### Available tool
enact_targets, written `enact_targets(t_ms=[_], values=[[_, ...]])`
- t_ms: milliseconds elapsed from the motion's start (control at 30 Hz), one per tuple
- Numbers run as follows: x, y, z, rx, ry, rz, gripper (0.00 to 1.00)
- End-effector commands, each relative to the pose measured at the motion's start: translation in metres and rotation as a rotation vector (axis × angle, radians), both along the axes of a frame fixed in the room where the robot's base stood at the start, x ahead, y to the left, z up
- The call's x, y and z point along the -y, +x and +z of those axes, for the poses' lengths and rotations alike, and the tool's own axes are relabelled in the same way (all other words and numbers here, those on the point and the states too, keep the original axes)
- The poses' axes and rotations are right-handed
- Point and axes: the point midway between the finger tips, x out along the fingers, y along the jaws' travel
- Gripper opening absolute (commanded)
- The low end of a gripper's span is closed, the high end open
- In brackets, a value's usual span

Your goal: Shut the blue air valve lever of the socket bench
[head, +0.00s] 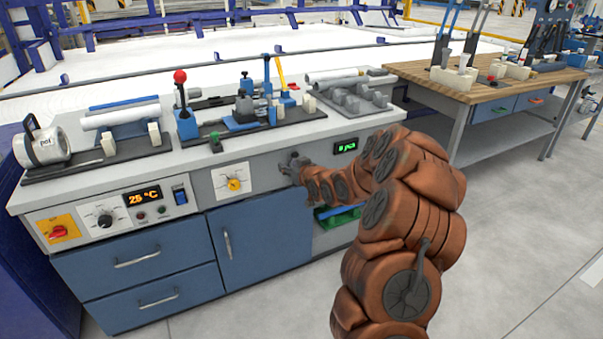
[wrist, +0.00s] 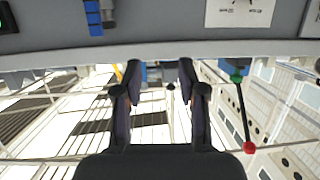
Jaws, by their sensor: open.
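The blue air valve lever (wrist: 94,18) shows in the wrist view at the upper left, on the bench's grey front panel. It lies between the dark display at the left edge and the white dial plate. A grey fitting sits beside it, and its upper end is cut by the frame. In the head view I cannot make out the lever; my gripper and arm cover that part of the panel. My gripper (head: 291,163) is in front of the socket bench (head: 222,156). In the wrist view my gripper (wrist: 158,72) is open and empty, with the lever outside the fingers, up and left.
A green-lit display (head: 346,147) and a yellow-knobbed dial (head: 234,184) flank my gripper. A red-ball lever (head: 181,77) and clamps stand on the benchtop. Blue drawers (head: 138,258) lie below. A wooden table (head: 485,85) stands at right; the floor in front is clear.

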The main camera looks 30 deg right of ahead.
Motion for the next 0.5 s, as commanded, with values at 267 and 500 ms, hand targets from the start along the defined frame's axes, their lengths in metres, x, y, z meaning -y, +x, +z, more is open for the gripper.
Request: enact_targets(t_ms=[267, 500], values=[[0.064, 0.000, -0.049, 0.210, -0.011, -0.045, 0.41], [0.080, -0.002, -0.056, 0.272, -0.017, -0.053, 0.41]])
